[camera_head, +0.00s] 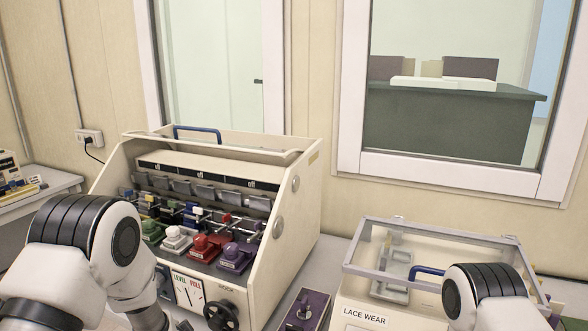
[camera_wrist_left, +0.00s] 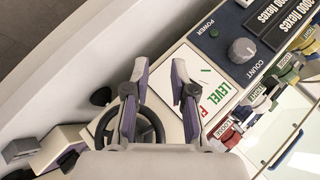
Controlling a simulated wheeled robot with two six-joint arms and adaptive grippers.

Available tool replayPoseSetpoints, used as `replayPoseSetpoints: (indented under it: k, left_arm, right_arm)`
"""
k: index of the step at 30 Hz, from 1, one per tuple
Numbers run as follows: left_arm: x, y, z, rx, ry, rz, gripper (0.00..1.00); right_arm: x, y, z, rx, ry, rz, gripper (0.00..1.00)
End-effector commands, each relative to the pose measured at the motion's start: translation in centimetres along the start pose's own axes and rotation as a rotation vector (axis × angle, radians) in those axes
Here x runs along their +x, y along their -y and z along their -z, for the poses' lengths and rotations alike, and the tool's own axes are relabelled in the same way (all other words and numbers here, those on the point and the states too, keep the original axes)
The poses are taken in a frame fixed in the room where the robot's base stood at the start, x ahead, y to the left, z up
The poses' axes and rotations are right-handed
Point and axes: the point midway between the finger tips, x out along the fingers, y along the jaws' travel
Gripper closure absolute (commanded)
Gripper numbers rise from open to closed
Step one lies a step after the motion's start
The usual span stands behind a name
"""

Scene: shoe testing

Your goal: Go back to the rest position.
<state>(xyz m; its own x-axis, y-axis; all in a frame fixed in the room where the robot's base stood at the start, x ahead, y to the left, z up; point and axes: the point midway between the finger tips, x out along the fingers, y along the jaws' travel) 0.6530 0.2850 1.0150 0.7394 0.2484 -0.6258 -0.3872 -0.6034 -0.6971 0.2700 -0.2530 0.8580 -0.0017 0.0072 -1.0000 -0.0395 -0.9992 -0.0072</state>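My left arm (camera_head: 85,255) comes in at the lower left of the head view, bent in front of the flexing machine (camera_head: 300,215). In the left wrist view my left gripper (camera_wrist_left: 159,76) has its two fingers apart with nothing between them. It is over the machine's front panel, by the black handwheel (camera_wrist_left: 145,128) and the LEVEL label (camera_wrist_left: 214,92). The handwheel is partly hidden behind a finger. My right arm (camera_head: 488,292) shows at the lower right, in front of the LACE WEAR box (camera_head: 365,318). My right gripper is out of view.
Green, white, red and purple shoe forms (camera_head: 205,248) sit inside the flexing machine, whose blue-handled lid (camera_head: 220,143) is on top. A purple block (camera_head: 303,310) stands between the machines. A clear lid (camera_head: 430,245) with a grey frame covers the lace box. A side table (camera_head: 45,185) is at the left.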

Motion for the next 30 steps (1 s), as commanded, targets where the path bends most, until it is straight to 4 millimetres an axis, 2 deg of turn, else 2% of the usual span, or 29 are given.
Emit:
replayPoseSetpoints:
  k: [1,3,5,6,9,12,13,15,19,30]
  left_arm:
    - [0.7,-4.4,-3.2,-0.051,0.037,-0.069,0.75]
    - [0.3,-9.5,-7.2,-0.145,0.095,-0.164,0.75]
    - [-0.5,-13.8,-10.6,-0.229,0.154,-0.243,0.75]
    - [-1.3,-16.6,-12.8,-0.287,0.2,-0.294,0.75]
    - [-4.2,-23.4,-18.3,-0.439,0.337,-0.415,0.75]
    - [-8.0,-28.9,-22.9,-0.583,0.492,-0.513,0.75]
    - [-9.2,-30.2,-24.0,-0.622,0.536,-0.534,0.75]
    - [-11.5,-32.3,-25.9,-0.693,0.622,-0.571,0.75]
    - [-13.8,-33.8,-27.3,-0.76,0.703,-0.598,0.75]
    - [-14.0,-33.7,-27.2,-0.767,0.707,-0.597,0.75]
  right_arm:
    - [1.7,0.0,0.0,0.0,0.0,0.0,0.6]
    - [2.8,0.0,0.0,0.0,0.0,0.0,0.6]
    - [3.8,0.0,0.0,0.0,0.0,0.0,0.6]
    - [4.5,0.0,0.0,0.0,0.0,0.0,0.6]
    - [6.2,0.0,0.0,0.0,0.0,0.0,0.6]
    - [7.7,-0.1,0.0,0.0,0.0,0.0,0.6]
    - [8.0,-0.1,0.0,0.0,0.0,0.0,0.6]
    - [8.6,-0.1,0.0,0.0,0.0,0.0,0.6]
    - [8.8,-0.1,0.0,0.0,0.0,0.0,0.6]
    - [8.6,-0.1,0.0,0.0,0.0,0.0,0.6]
